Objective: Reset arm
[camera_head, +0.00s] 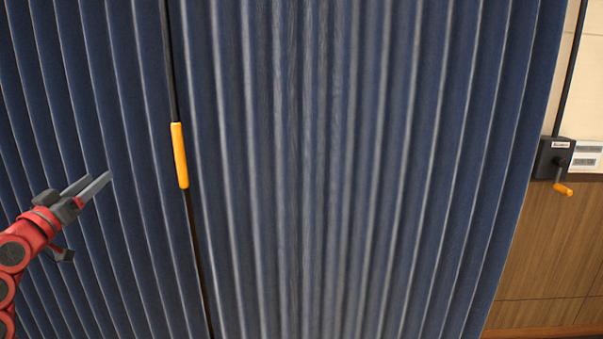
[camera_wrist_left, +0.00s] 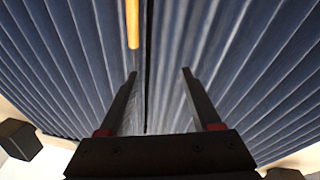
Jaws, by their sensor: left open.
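My left gripper (camera_head: 92,186) is at the left of the head view, on my red arm. It is open and empty, with its fingers pointing up and right toward the blue curtain. In the left wrist view its two fingers (camera_wrist_left: 158,72) stand apart with nothing between them. An orange handle (camera_head: 179,155) hangs on a dark cord to the right of the gripper, apart from it. The handle also shows at the top of the left wrist view (camera_wrist_left: 132,22), ahead of the fingertips. My right gripper is not in view.
Pleated blue curtains (camera_head: 330,170) fill most of the head view, with a dark gap at the cord. At the right, a black crank box (camera_head: 553,157) with an orange-tipped crank (camera_head: 563,189) sits on the wall beside a white panel (camera_head: 587,157). Wood panelling (camera_head: 545,255) lies below.

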